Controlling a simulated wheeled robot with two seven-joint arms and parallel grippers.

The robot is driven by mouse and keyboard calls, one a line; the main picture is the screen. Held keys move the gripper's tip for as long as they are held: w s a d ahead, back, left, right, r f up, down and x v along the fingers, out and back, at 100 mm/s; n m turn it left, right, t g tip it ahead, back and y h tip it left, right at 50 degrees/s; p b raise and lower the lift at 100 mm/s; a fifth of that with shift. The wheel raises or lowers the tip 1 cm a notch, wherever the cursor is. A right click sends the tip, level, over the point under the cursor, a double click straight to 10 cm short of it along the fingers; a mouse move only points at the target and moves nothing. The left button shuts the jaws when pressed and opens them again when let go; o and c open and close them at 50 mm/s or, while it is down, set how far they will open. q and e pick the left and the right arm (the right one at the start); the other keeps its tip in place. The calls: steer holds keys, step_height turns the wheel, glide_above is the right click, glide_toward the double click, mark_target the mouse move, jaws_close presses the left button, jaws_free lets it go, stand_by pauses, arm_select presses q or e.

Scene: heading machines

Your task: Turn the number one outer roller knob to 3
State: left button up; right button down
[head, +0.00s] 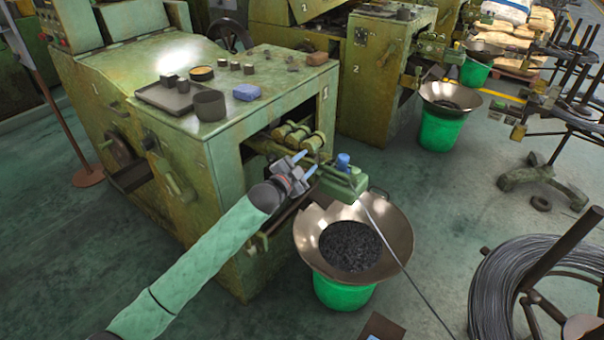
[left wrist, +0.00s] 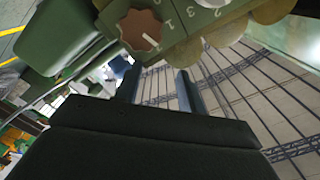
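In the left wrist view a reddish-brown scalloped knob (left wrist: 139,29) sits on a green face with white numerals beside it. A pale pointer mark shows at its lower right edge; I cannot tell surely which numeral it points at. My left gripper (left wrist: 157,76) is open and empty, its two fingers just below the knob and apart from it. In the head view my left gripper (head: 306,164) is at the front of the machine marked 1 (head: 222,152), beside its rollers (head: 297,137). The knob cannot be made out there. My right gripper is not in view.
A wide metal funnel (head: 312,257) on a green bucket (head: 343,294) stands below right of the gripper. A green block with a blue cap (head: 342,161) juts out close to the fingers. A wire coil (head: 496,290) lies at the right. Open floor lies between machines.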

arm_select(q)
steer(key=s+d+r+b, duration=0.1)
steer(key=s+d+r, duration=0.4)
steer(key=d, duration=0.4)
steer(key=shift+s+r, duration=0.25)
steer(key=shift+r, duration=0.2)
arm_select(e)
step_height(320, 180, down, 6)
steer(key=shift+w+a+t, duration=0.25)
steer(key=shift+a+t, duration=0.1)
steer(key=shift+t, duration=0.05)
